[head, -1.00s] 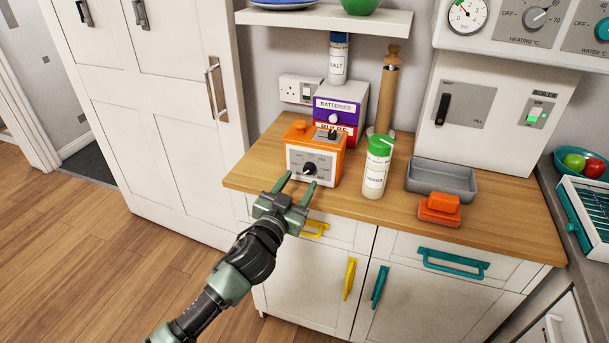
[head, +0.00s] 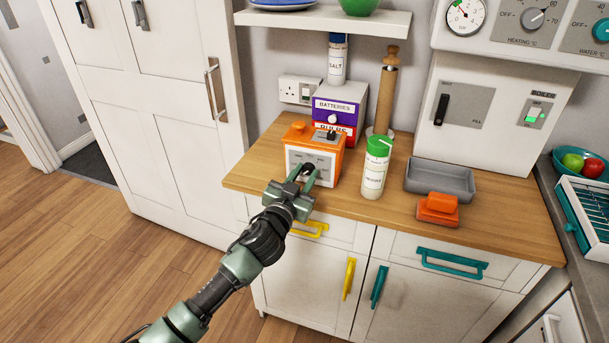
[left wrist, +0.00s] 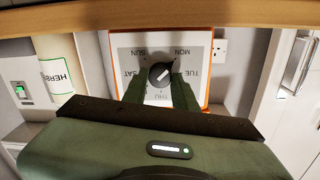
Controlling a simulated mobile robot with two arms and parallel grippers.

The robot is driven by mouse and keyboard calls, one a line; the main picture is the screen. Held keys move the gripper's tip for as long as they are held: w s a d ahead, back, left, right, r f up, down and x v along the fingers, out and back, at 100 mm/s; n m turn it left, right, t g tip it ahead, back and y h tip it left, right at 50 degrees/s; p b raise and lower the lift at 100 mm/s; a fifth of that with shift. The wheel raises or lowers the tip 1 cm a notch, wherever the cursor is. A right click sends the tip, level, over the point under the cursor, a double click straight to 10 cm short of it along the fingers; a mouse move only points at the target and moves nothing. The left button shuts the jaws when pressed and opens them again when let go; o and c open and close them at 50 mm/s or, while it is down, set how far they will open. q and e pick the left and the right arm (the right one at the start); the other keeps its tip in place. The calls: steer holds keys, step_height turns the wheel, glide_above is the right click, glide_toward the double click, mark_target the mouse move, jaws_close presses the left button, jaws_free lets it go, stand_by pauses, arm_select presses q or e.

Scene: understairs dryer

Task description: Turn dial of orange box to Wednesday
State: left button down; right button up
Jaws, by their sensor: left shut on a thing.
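The orange box (head: 325,137) stands upright on the wooden counter, its pale dial face turned to the front. My left gripper (head: 302,173) is at that face, shut on the black dial (head: 307,168). In the left wrist view the dial (left wrist: 161,75) sits between the two green fingers of the gripper (left wrist: 158,84). Day names ring it; SUN, MON, TUE, SAT and THU can be made out, and the rest are hidden. The light mark on the dial slants to the upper right in that view. My right gripper is not in view.
A green-capped shaker (head: 375,170) stands close to the right of the box. The batteries box (head: 335,103) is behind it. A shelf (head: 325,21) hangs above.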

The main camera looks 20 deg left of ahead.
arm_select(q)
steer(key=m+p, duration=0.1)
steer(key=m, duration=0.2)
steer(key=shift+m+p, duration=0.35)
steer(key=shift+m, duration=0.05)
steer(key=m+p, duration=0.1)
steer(key=m, duration=0.3)
steer(key=shift+d+p, duration=0.1)
steer(key=shift+p, duration=0.25)
steer(key=m, duration=0.2)
steer(key=m+p, duration=0.1)
steer(key=m, duration=0.2)
steer(key=shift+m+g+y, duration=0.3)
steer(key=shift+f+m+p, duration=0.1)
steer(key=shift+m+p, duration=0.6)
steer(key=shift+m, duration=1.1)
steer(key=c, duration=1.1)
jaws_free()
